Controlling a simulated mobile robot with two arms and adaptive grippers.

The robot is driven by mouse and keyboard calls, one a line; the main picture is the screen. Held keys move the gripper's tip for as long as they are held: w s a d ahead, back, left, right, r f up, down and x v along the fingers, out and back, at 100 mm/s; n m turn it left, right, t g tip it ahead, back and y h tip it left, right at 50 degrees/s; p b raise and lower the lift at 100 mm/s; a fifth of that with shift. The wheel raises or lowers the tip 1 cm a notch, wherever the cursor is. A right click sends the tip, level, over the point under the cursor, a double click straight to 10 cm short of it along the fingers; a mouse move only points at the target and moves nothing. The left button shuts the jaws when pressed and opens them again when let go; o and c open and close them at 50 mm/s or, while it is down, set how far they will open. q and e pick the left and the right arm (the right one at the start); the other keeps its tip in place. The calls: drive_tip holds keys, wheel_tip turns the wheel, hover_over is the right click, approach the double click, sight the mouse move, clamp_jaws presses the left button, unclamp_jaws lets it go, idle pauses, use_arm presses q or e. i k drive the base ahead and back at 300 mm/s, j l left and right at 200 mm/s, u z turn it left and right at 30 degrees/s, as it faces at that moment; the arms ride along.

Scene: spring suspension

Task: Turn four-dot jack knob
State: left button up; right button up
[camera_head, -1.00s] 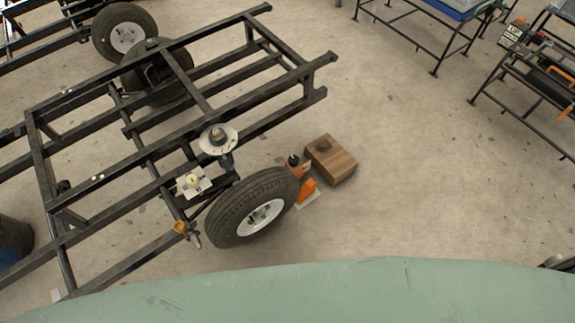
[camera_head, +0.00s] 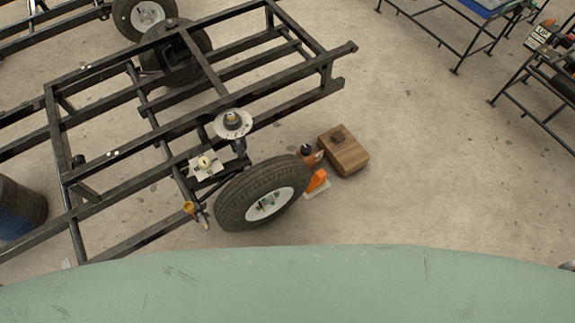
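A round pale disc with a dark and brass knob at its centre (camera_head: 233,123) sits on the black trailer frame (camera_head: 180,172). A square white plate with a small yellowish knob (camera_head: 205,164) is below and left of it. An orange jack-like device with a dark top (camera_head: 317,180) stands on the floor behind the near wheel (camera_head: 264,195), which partly hides it. Dots on any knob are too small to make out, so I cannot tell which is the four-dot one. Neither gripper is in view.
A wooden block (camera_head: 346,154) lies on the floor beside the orange device. A brass-coloured fitting (camera_head: 190,208) hangs at the near side of the frame. A blue and dark barrel (camera_head: 18,214) stands at left, work tables at upper right.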

sight(305, 150)
drive_tip(key=i+l+u, duration=0.15)
drive_tip(key=l, duration=0.35)
drive_tip(key=i+l+u, duration=0.2)
drive_tip(key=l, duration=0.3)
drive_tip(key=i+l+u, duration=0.15)
drive_tip(key=l, duration=0.4)
drive_tip(key=i+l+u, duration=0.15)
drive_tip(key=l, duration=0.4)
drive_tip(key=l+u, duration=0.2)
drive_tip(key=l, duration=0.35)
drive_tip(key=l+u, duration=0.5)
drive_tip(key=u, duration=0.2)
drive_tip(key=l+u, duration=0.35)
drive_tip(key=k+j, duration=0.05)
drive_tip(key=j, duration=0.05)
